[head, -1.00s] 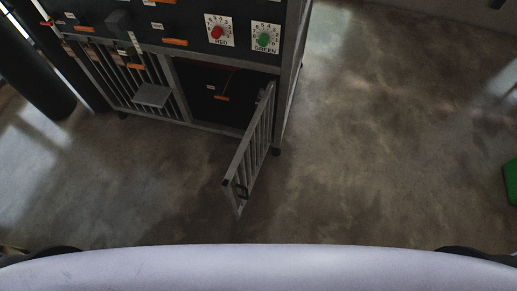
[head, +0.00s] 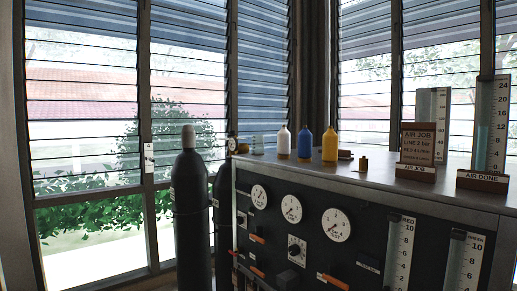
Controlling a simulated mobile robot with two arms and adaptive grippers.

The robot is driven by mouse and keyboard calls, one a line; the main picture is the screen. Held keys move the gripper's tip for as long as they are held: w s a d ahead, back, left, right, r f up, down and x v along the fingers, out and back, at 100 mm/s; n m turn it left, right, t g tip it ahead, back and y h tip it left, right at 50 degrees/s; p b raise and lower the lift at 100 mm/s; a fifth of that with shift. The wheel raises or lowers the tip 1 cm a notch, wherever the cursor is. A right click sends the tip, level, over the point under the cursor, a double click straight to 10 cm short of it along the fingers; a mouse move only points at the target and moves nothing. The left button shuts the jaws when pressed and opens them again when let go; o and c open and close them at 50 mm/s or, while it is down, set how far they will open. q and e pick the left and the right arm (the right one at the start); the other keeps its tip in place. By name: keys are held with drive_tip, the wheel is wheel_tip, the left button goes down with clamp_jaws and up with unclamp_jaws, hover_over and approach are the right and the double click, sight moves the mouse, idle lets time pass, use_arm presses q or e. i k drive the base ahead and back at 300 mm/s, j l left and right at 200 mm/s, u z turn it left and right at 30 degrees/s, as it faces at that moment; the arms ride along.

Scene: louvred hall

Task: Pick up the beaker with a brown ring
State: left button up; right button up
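A small clear vessel (head: 257,146), possibly a beaker, stands at the far left end of the cabinet top (head: 380,181). It is too small and faint to tell whether it has a brown ring. To its right stand a white bottle (head: 284,141), a blue bottle (head: 304,144) and a yellow bottle (head: 330,146), all upright. Neither of my grippers is in view.
The dark panel below has round gauges (head: 336,225) and orange-handled valves (head: 257,238). Signs reading AIR JOB (head: 417,147) and AIR DONE (head: 482,181) stand on top at right. Dark gas cylinders (head: 192,220) stand left of the cabinet, before louvred windows.

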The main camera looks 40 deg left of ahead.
sight(257, 140)
drive_tip(key=j, duration=0.5)
drive_tip(key=k+j+u, duration=0.15)
drive_tip(key=j, duration=0.35)
drive_tip(key=i+j+u, duration=0.2)
drive_tip(key=i+j, duration=0.15)
drive_tip(key=i, duration=0.15)
drive_tip(key=i+j+u, duration=0.15)
drive_tip(key=i+j, duration=0.15)
drive_tip(key=i, duration=0.25)
